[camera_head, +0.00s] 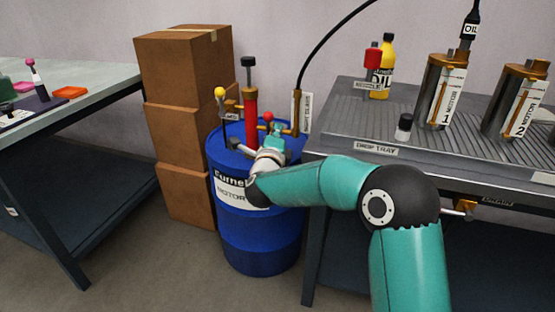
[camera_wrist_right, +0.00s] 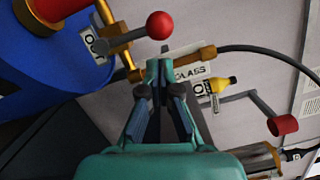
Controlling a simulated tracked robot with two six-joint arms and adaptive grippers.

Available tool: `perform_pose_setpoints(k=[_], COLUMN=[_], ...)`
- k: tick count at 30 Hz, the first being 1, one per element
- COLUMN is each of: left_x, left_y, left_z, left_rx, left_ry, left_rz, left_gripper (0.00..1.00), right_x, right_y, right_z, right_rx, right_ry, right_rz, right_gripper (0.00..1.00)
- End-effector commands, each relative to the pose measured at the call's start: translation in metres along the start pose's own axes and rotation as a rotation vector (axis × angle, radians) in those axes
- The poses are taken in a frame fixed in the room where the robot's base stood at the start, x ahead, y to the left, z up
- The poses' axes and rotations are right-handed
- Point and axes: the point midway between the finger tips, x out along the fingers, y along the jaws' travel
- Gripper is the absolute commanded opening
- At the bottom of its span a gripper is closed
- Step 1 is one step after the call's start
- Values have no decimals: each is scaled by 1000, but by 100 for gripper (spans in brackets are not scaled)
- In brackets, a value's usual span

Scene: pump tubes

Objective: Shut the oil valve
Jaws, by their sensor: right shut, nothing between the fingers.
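The oil valve's lever ends in a red ball (camera_head: 269,117) above the blue drum (camera_head: 262,230). In the right wrist view the red ball (camera_wrist_right: 160,25) sits on a grey lever, beside a white label (camera_wrist_right: 95,46) that I cannot read fully. My right gripper (camera_head: 277,130) is at the drum top, close to the red ball. In the right wrist view its fingertips (camera_wrist_right: 158,66) are shut with nothing between them. They appear just below the ball and over the brass pipe (camera_wrist_right: 195,58); I cannot tell whether they touch. My left gripper is not in view.
A red pump column (camera_head: 251,118) and a yellow-ball lever (camera_head: 219,92) rise from the drum. A black hose (camera_head: 318,50) arches off it. Cardboard boxes (camera_head: 178,120) stand left. The drip tray (camera_head: 345,110) at right bears cylinders and a yellow oil bottle (camera_head: 384,68).

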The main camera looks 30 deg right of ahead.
Motion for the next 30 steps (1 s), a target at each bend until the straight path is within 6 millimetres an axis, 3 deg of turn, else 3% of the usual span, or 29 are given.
perform_pose_setpoints(k=[2,9,15,25,28,30], left_x=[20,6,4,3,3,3], left_y=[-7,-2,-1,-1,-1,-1], left_z=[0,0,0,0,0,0], left_rx=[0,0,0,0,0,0], left_ry=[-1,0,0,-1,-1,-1], left_rz=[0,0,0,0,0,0], left_gripper=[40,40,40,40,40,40], right_x=[-9,-62,-94,-107,-101,-96], right_y=[10,2,3,3,17,38], right_z=[-5,-1,-1,-6,-16,-28], right_rx=[1,-1,0,0,-23,-56], right_ry=[-8,-14,-12,-2,19,40], right_rz=[1,7,6,3,20,49], right_gripper=[0,0,0,0,0,0])
